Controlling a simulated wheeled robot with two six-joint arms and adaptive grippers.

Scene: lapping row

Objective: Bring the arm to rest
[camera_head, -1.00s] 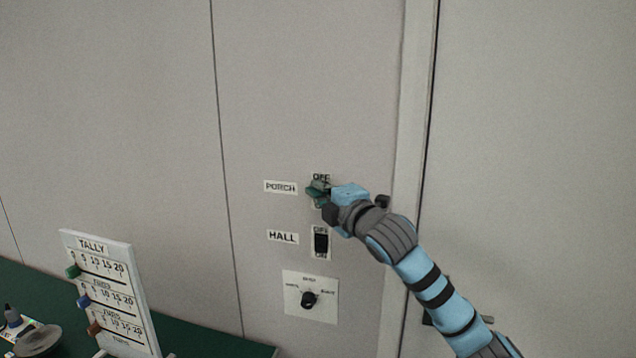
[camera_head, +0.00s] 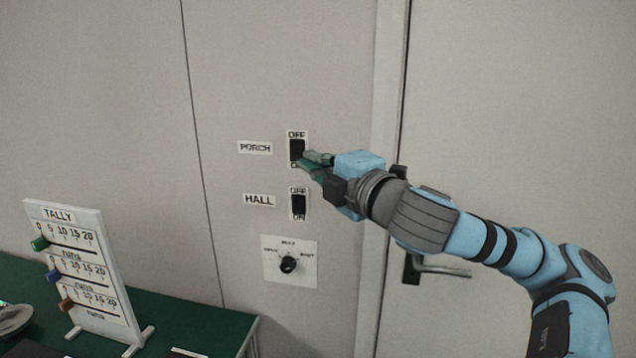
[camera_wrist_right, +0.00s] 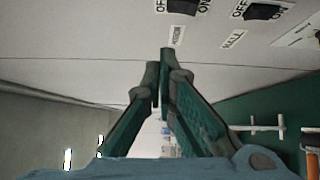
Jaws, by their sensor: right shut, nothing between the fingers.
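My right arm reaches in from the right in the head view. Its gripper (camera_head: 308,160) is shut and empty, in front of the lower right edge of the porch switch (camera_head: 296,149). In the right wrist view the two green fingers (camera_wrist_right: 160,65) meet, with the porch switch (camera_wrist_right: 182,6) beyond their tips and a gap of wall between. The hall switch (camera_head: 299,204) is below the porch switch. My left gripper is in neither view.
A rotary knob (camera_head: 288,264) is on a white plate below the switches. A door handle (camera_head: 440,268) sits on the door behind my forearm. A tally board (camera_head: 85,270) stands on a green table (camera_head: 190,325) at lower left.

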